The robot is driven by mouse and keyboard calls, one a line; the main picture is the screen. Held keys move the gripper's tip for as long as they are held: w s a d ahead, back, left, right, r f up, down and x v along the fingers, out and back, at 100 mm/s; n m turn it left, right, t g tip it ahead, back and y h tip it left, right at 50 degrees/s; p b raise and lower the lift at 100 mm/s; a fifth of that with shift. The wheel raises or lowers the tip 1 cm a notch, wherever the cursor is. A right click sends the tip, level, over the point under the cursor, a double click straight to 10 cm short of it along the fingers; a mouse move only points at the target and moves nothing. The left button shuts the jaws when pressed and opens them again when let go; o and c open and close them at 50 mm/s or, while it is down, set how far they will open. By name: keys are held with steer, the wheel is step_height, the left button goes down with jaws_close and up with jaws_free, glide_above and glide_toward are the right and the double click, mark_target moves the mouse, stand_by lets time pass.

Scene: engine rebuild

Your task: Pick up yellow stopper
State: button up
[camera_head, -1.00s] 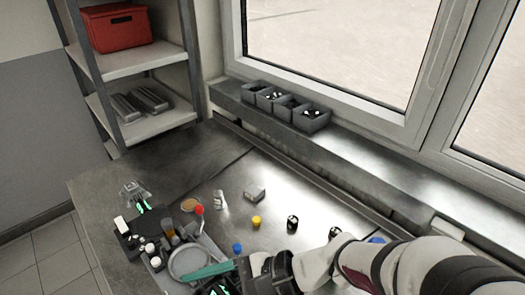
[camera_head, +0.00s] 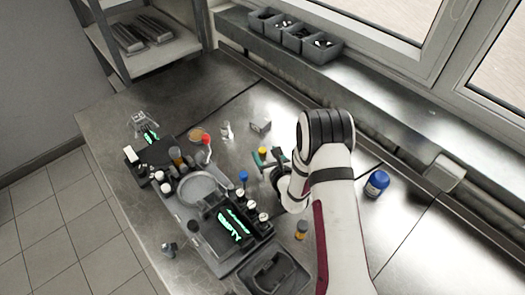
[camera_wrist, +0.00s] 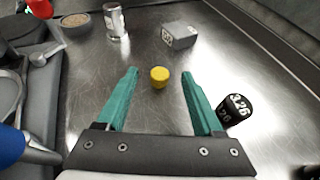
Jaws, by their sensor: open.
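The yellow stopper (camera_wrist: 159,77) stands on the metal bench in the wrist view, just beyond and between the tips of my open gripper (camera_wrist: 160,82). Both green fingers are apart from it and nothing is between them. In the head view the yellow stopper (camera_head: 263,151) shows small beside the green fingers of my gripper (camera_head: 272,158). My arm partly covers that area of the bench.
A black weight marked 326 (camera_wrist: 235,108) stands right of the right finger. A grey block (camera_wrist: 180,36) and a clear vial (camera_wrist: 114,20) stand behind the stopper. A tray of equipment (camera_head: 188,208) lies left. A blue-capped bottle (camera_head: 376,184) stands right of my arm.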

mark_target(263, 150)
steer(key=x, duration=0.4)
steer(key=shift+f, duration=0.35)
jaws_close()
